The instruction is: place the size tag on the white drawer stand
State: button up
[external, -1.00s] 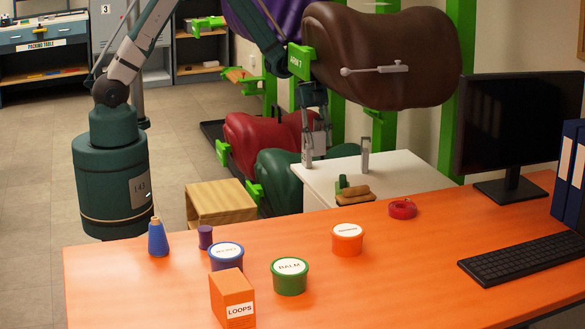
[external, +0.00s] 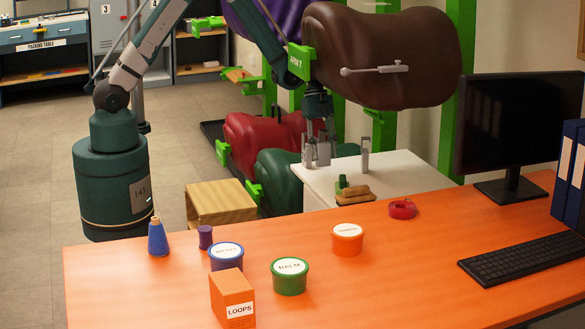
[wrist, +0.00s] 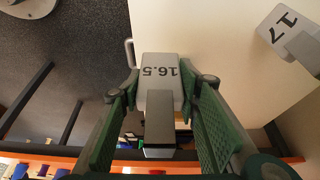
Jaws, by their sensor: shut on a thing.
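The grey size tag marked 16.5 (wrist: 160,72) sits between the green finger pads of my gripper (wrist: 158,100) in the wrist view. My gripper (external: 317,155) is shut on it. In the wrist view the tag is by the left edge of the stand's white top (wrist: 225,55). I cannot tell whether it touches the top.
A second grey tag, marked 17 (wrist: 285,28), stands on the stand to the right (external: 365,156). A brush-like brown item (external: 355,192) is near the stand's front. The orange desk (external: 400,275) lies in front. A brown saddle (external: 385,55) hangs above and behind.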

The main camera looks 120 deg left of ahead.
jog(key=shift+f, duration=1.3)
jog(key=shift+f+b, duration=0.75)
jog(key=shift+f, duration=1.15)
jog(key=shift+f, duration=0.2)
jog(key=o, duration=0.9)
jog(key=shift+r, duration=0.15)
jog(key=p+v, duration=0.3)
jog(key=v, duration=0.9)
